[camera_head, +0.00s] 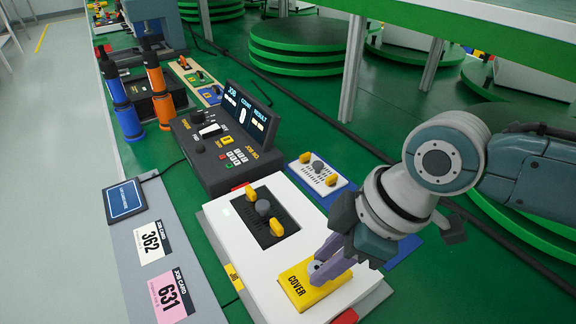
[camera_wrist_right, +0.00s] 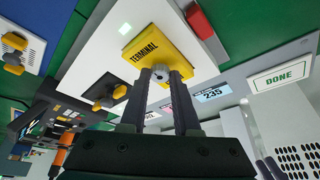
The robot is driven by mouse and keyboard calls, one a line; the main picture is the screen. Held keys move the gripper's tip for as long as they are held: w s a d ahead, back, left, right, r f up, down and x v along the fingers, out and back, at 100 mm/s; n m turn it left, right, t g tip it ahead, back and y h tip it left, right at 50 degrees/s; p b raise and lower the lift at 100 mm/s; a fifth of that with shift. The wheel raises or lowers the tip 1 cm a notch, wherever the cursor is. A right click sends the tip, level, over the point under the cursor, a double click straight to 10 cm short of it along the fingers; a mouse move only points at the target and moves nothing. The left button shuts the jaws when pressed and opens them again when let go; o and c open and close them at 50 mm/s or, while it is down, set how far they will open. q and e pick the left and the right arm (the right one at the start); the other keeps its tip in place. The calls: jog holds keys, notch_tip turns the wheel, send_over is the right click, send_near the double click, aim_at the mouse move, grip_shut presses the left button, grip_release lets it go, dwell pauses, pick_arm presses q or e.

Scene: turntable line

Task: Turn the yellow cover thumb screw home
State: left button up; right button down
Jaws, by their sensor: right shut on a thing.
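In the right wrist view the yellow cover (camera_wrist_right: 150,47) reads "TERMINAL" on top. A small grey thumb screw (camera_wrist_right: 163,77) stands at its edge, between my fingertips. My right gripper (camera_head: 322,264) reaches down from the right and is shut on the thumb screw, which its fingers mostly hide in the head view. How deep the screw sits cannot be told. My left gripper is not in view.
A black panel (camera_head: 256,228) with yellow clips and a dark knob is beside the cover. A control box with a screen (camera_head: 245,115) stands behind. A white plate (camera_head: 307,166) lies behind the housing. Job cards (camera_head: 149,242) and a blue-screened pad (camera_head: 125,200) lie left.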

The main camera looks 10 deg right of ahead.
dwell(0.4)
jog(key=shift+s+r+m+p, duration=0.1)
jog(key=shift+r+m+p, duration=0.1)
jog(key=shift+m+p, duration=0.7)
jog(key=m+p, duration=0.2)
jog(key=m+t+h+p, duration=0.1)
jog(key=p, duration=0.2)
jog(key=shift+s+a+m+t, duration=0.2)
jog(key=shift+a+m+t, duration=0.1)
jog(key=shift+m, duration=0.1)
jog(key=m+p, duration=0.1)
jog(key=m+h, duration=0.1)
jog(key=m, duration=0.1)
jog(key=shift+a+f+t+h+p, duration=0.1)
jog(key=shift+a+t+h+p, duration=0.05)
jog(key=shift+t+h+p, duration=0.2)
jog(key=shift+f+m+h+p, duration=0.1)
jog(key=shift+m+h+p, duration=0.3)
jog(key=shift+m, duration=1.2)
jog(key=c, duration=0.6)
grip_release()
